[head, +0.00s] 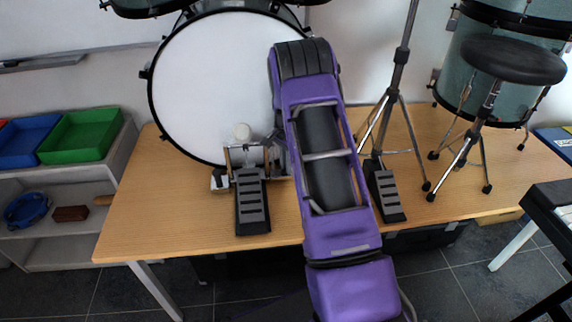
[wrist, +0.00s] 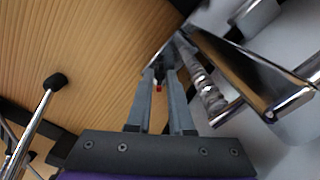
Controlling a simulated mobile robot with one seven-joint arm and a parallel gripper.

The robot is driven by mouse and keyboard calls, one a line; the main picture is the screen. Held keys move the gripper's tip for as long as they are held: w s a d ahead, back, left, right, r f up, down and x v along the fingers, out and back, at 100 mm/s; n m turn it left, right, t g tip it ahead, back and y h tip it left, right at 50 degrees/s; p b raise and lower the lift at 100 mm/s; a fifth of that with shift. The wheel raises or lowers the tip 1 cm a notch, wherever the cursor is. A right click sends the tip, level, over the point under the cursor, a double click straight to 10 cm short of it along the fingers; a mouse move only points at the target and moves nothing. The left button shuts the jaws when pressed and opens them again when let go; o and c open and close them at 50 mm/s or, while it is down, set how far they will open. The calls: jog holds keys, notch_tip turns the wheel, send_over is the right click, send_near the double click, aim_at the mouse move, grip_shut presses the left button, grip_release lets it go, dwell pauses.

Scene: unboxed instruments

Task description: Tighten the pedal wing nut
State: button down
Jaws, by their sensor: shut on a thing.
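A small dark piece, apparently the wing nut (wrist: 160,73), shows between the fingertips. A small red spot lies just below it. In the head view, my purple arm crosses in front and hides the fingertips and the wing nut.
A coiled metal spring (wrist: 205,88) is close to the right finger. A hi-hat stand (head: 402,60) with its own pedal (head: 385,195) and a black-topped stool (head: 512,60) stand to the right. The left part of the wooden table (head: 140,215) is clear.

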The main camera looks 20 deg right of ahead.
jog(key=m, duration=0.6)
jog(key=shift+m, duration=0.4)
dwell(0.3)
jog(key=c, duration=0.8)
grip_release()
notch_tip(320, 180, up, 18)
jog(key=p, duration=0.3)
jog(key=shift+f, duration=0.25)
